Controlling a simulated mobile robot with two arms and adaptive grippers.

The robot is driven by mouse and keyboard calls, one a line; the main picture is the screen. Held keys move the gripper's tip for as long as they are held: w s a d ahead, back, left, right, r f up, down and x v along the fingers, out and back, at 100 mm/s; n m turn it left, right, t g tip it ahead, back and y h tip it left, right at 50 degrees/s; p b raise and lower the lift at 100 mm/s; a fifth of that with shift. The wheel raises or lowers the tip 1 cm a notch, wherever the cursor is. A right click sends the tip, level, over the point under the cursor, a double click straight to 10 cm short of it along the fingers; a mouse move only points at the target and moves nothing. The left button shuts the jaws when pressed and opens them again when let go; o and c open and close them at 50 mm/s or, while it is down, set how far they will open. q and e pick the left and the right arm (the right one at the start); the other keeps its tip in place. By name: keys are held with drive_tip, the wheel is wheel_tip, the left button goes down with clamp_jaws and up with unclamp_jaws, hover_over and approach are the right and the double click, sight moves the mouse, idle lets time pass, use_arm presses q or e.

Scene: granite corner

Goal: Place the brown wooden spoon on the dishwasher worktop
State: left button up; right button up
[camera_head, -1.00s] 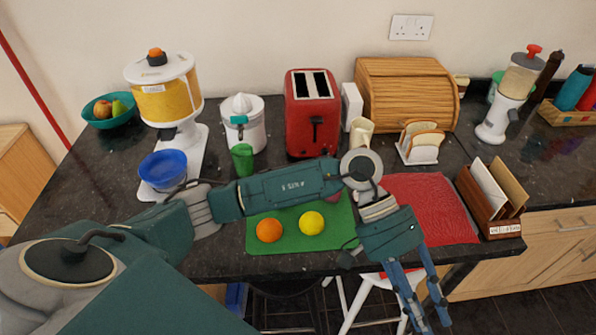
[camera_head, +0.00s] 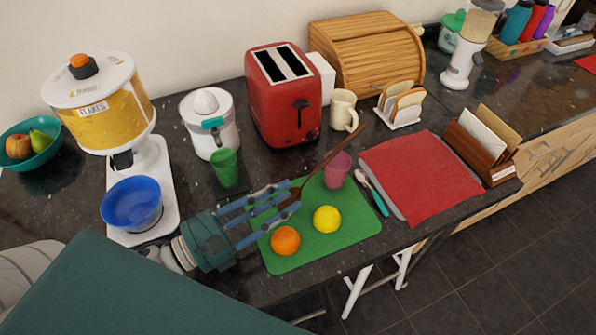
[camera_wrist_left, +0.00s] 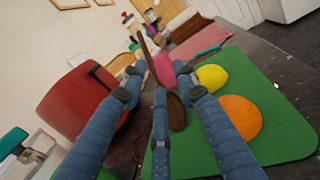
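The brown wooden spoon (camera_head: 325,161) slants across the green mat (camera_head: 345,235), its bowl near my left gripper and its handle passing behind the pink cup toward the mug. My left gripper (camera_head: 294,195) reaches in from the left, low over the mat's left part, with its fingers spread around the bowl end. In the left wrist view the spoon's dark bowl (camera_wrist_left: 177,112) shows between the spread fingers, close to the middle finger; I cannot tell whether they touch. My right gripper is out of view. I cannot tell which worktop stretch is the dishwasher's.
An orange (camera_head: 285,240), a lemon (camera_head: 327,219) and a pink cup (camera_head: 337,170) stand on the mat. A green cup (camera_head: 226,168) and red toaster (camera_head: 284,95) stand behind. A red cloth (camera_head: 420,178) and letter rack (camera_head: 482,145) are at right. Dark worktop (camera_head: 545,85) is bare farther right.

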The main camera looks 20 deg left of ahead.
sight(313, 172)
use_arm(q)
drive_tip(key=a, duration=0.2)
drive_tip(key=a+f+n+y, duration=0.1)
drive_tip(key=shift+s+a+f, duration=0.1)
drive_tip(key=shift+s, duration=0.15)
drive_tip(key=shift+w, duration=0.25)
drive_tip(key=p+x, duration=0.1)
drive_tip(key=x, duration=0.3)
drive_tip(key=shift+w+d+p, duration=0.35)
drive_tip(key=shift+w+d, duration=0.1)
drive_tip(key=shift+w, duration=0.05)
drive_tip(key=shift+w+d, duration=0.15)
drive_tip(key=shift+w, duration=0.05)
drive_tip(key=p+x, duration=0.1)
drive_tip(key=x, duration=0.1)
drive_tip(key=r+p+x, duration=0.1)
drive_tip(key=x, duration=0.1)
drive_tip(key=shift+d+p, duration=0.15)
drive_tip(key=shift+p, duration=0.2)
drive_tip(key=shift+w+d+f, duration=0.1)
drive_tip(key=shift+w+f, duration=0.1)
drive_tip(key=shift+w, duration=0.05)
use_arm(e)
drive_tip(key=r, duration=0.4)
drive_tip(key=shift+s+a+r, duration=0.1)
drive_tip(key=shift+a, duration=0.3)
use_arm(q)
drive_tip(key=shift+s, duration=0.1)
drive_tip(key=shift+c, duration=0.5)
